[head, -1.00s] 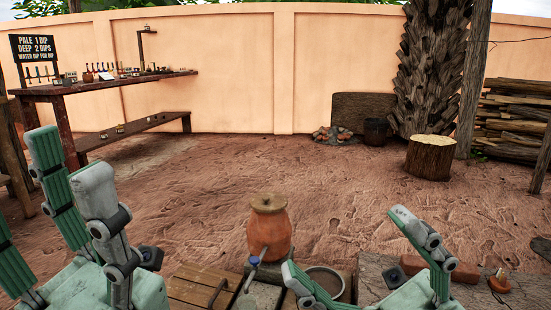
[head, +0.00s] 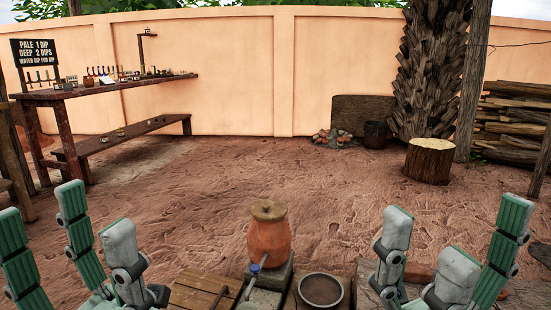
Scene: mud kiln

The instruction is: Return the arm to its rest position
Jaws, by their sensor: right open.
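My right gripper (head: 455,222) is at the lower right, fingers pointing up and spread apart, with nothing between them. My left gripper (head: 92,224) is at the lower left, its fingers also upright and spread, with no object between them. Both stand apart from the clay jar (head: 269,238), which sits upright with its lid on a grey block at the bottom centre. Most of both arms is below the picture edge.
A dark round bowl (head: 321,290) and a slatted wooden lid (head: 198,291) flank the block. A workbench (head: 110,88) with small items stands at the back left. A tree stump (head: 430,162) stands at the right. The mud ground between is clear.

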